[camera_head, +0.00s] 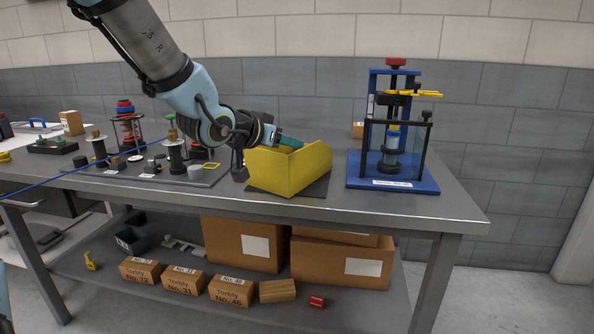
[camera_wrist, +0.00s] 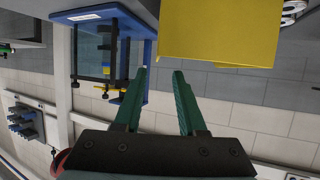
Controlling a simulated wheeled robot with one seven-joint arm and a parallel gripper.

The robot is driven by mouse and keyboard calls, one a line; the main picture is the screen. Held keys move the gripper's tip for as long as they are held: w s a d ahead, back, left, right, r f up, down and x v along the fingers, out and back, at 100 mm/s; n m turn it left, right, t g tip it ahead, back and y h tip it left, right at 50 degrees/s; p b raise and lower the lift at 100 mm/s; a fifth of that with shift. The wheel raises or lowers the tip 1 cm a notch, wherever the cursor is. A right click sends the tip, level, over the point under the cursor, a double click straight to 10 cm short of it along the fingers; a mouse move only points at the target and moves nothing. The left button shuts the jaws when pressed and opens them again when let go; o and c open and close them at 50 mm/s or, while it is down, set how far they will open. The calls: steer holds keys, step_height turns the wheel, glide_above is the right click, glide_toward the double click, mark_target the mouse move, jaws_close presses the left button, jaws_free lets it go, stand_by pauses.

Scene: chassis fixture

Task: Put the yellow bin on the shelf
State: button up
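The yellow bin (camera_head: 290,172) stands upright on a dark mat (camera_head: 318,188) near the front edge of the grey workbench. Its yellow wall also fills the upper right of the wrist view (camera_wrist: 222,32). My gripper (camera_head: 291,142) is at the bin's back left, with its green fingers at about the height of the bin's rim, partly hidden by the bin. In the wrist view the two fingers (camera_wrist: 160,72) are apart with nothing seen between them. I cannot tell whether they touch the bin. The lower shelf (camera_head: 355,308) is under the workbench.
A blue-framed press (camera_head: 392,185) stands right of the bin. Parts on a grey board (camera_head: 150,172) stand left. The shelf holds large cardboard boxes (camera_head: 243,243), several small labelled boxes (camera_head: 183,281) and a red item (camera_head: 317,301). Bare shelf shows at its right front.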

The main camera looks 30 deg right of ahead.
mark_target(313, 145)
steer(key=shift+d+f, duration=0.1)
steer(key=shift+d, duration=0.5)
steer(key=x, duration=1)
steer(key=shift+w+d, duration=0.1)
steer(key=shift+d, duration=0.05)
jaws_close()
stand_by(0.7)
steer(key=shift+r, duration=0.3)
